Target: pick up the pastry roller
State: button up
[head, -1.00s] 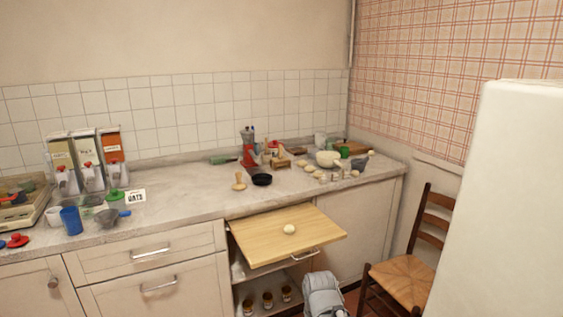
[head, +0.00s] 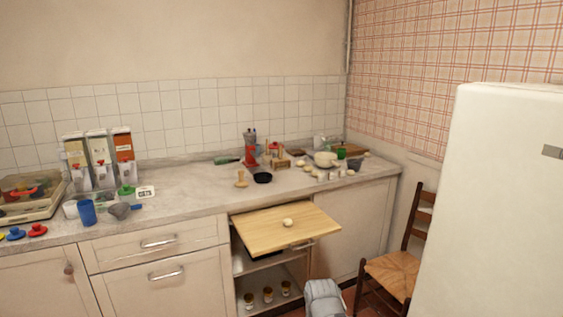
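A small light-wood tool (head: 241,179) with a wide end and a narrow handle stands on the counter, left of a small black pan (head: 263,178). It may be the pastry roller, but it is too small to be sure. A green-handled tool (head: 228,160) lies farther back by the tiles; its kind is unclear. My gripper is not in view. Only a grey part of my own arm shows at the bottom edge, well below and apart from the counter.
A pulled-out wooden board (head: 270,232) with a dough ball (head: 288,222) juts from the counter (head: 190,200). A chair (head: 393,272) and white fridge (head: 505,210) stand at right.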

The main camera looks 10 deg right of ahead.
aim_at(280, 160)
jog(key=k, duration=0.35)
jog(key=z, duration=0.15)
jog(key=i, duration=1.3)
jog(key=u, duration=0.15)
